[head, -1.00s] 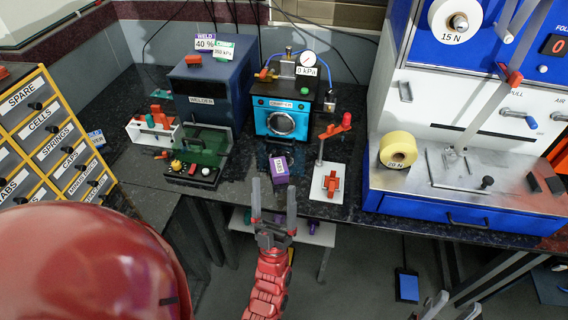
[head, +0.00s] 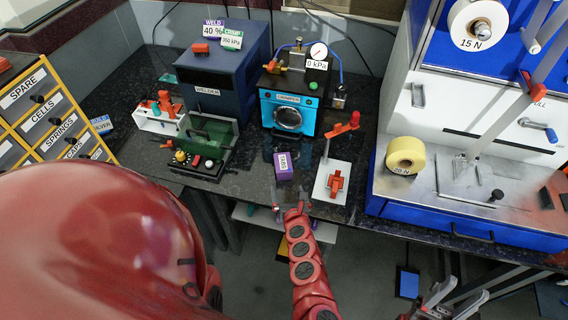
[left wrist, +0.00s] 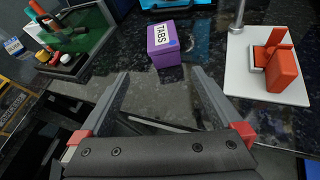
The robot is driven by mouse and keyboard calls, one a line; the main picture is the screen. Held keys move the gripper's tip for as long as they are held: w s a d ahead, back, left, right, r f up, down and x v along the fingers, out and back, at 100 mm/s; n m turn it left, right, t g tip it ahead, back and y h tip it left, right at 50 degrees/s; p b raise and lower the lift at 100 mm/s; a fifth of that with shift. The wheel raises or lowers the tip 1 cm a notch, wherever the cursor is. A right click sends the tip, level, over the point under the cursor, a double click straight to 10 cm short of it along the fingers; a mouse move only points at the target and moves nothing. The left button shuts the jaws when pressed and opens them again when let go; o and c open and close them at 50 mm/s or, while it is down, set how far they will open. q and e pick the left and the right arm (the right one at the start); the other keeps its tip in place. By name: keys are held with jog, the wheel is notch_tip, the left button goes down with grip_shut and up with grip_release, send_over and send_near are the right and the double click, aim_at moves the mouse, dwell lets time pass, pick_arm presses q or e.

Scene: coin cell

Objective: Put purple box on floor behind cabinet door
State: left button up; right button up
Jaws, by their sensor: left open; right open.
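The purple box (head: 284,166), labelled TABS, stands on the dark countertop below the blue crimper. It also shows in the left wrist view (left wrist: 165,50), upright and just beyond the fingertips. My left gripper (head: 291,194) is at the counter's front edge, just short of the box. In the left wrist view the fingers (left wrist: 160,76) are spread, with only dark counter between them, and point at the box without holding it. My right gripper (head: 462,292) is open and empty at the lower right, over the floor. I cannot make out a cabinet door.
A white stand with a red clamp (head: 335,183) is close to the right of the box. The green-and-black welding fixture (head: 205,148) is to the left. The blue crimper (head: 290,113) is behind. A white shelf (head: 325,232) sits below the counter. Grey floor shows beneath.

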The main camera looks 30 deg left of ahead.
aim_at(286, 168)
pick_arm(q)
jog(key=shift+w+d+r+n, duration=0.1)
jog(key=shift+w+r+n, duration=0.4)
jog(key=shift+n, duration=0.1)
jog(key=shift+w, duration=0.3)
jog(key=b+x, duration=0.3)
jog(key=x, duration=0.4)
jog(key=w+a, duration=0.1)
jog(key=w+a+f+p, duration=0.1)
jog(key=w, duration=0.1)
jog(key=shift+t, duration=0.3)
jog(key=shift+w+a+f, duration=0.25)
jog(key=shift+a, duration=0.15)
jog(key=shift+w+a+f, duration=0.15)
jog(key=shift+w+a, duration=0.3)
jog(key=shift+w, duration=0.05)
jog(key=shift+x, duration=1.95)
jog(key=shift+s+a+f, duration=0.15)
